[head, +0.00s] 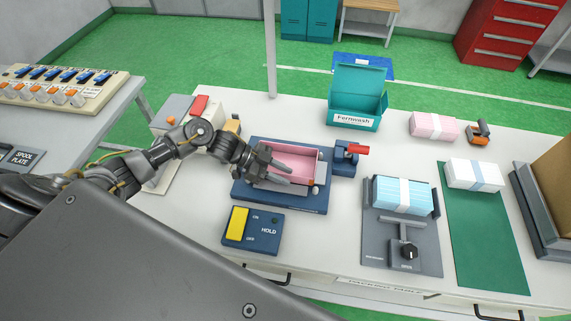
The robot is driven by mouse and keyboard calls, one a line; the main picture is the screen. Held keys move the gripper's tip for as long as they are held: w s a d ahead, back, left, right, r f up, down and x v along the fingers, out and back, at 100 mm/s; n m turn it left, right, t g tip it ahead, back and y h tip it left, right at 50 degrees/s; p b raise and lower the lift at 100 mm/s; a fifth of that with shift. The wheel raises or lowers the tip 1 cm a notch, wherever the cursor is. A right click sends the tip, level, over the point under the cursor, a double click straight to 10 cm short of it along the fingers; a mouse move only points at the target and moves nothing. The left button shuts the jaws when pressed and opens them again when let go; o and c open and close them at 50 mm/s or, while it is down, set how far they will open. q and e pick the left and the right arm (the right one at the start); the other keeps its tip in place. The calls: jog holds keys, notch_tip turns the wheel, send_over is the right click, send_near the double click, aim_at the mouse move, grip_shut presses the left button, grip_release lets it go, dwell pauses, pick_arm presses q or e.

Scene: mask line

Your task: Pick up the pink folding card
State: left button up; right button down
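The pink folding card (293,150) appears as an open, tray-like pink form with raised walls. It sits in a dark blue fixture (306,201) in the middle of the white table. My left gripper (289,175) is over the left front part of the fixture, close to the card's left end. Its two fingers point right and look spread apart, with nothing visible between them. It covers part of the card's near left side, and I cannot tell whether it touches the card. My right gripper is not in view.
A teal box (354,112) stands behind. A blue bundle (402,194), white bundle (474,174) and pink bundle (433,126) lie to the right.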

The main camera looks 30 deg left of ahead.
pick_arm(q)
grip_shut()
notch_tip(320, 180, up, 10)
jog(key=shift+r+b, duration=0.1)
jog(key=shift+b, duration=0.65)
jog(key=s+r+n+t+y+b, duration=0.1)
jog(key=s+r+n+t+y, duration=0.1)
jog(key=r, duration=0.4)
jog(key=shift+s+a+n+t, duration=0.25)
jog(key=shift+s+n+t, duration=0.3)
jog(key=shift+n+t, duration=0.55)
